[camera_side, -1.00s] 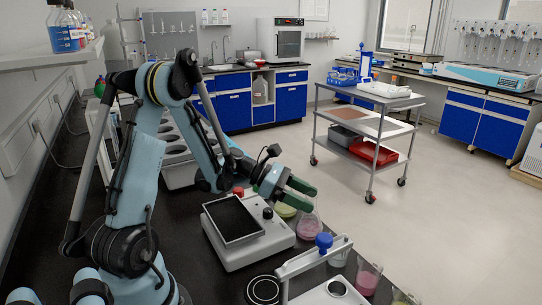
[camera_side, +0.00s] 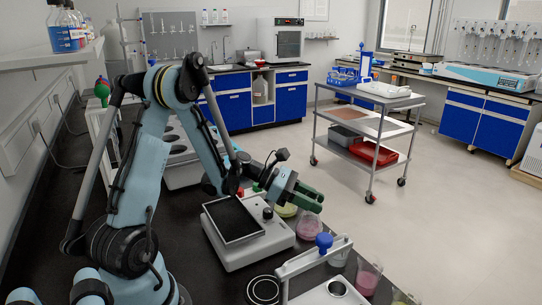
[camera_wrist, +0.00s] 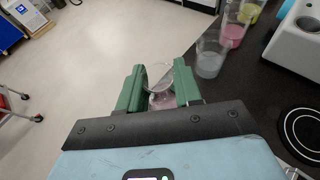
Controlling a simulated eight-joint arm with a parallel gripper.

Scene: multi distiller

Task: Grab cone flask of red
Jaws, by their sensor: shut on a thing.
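A cone flask with pink-red liquid (camera_side: 309,230) stands at the edge of the black bench, right of the stirrer device. My gripper (camera_side: 309,193) is at the flask's top, with its green fingers close together and shut on it. In the wrist view, the flask's clear glass (camera_wrist: 160,82) shows between the two green fingers of my gripper (camera_wrist: 160,88), with pink liquid low down. The fingers hide part of its neck. I cannot tell whether the flask's base is off the bench.
A stirrer device (camera_side: 250,240) stands just left of the flask, with a yellow-green flask (camera_side: 286,210) behind. A clear beaker (camera_wrist: 209,60) and a pink beaker (camera_wrist: 233,33) stand nearby. A stand with a blue knob (camera_side: 324,240) is in front. Open floor lies beyond the bench edge.

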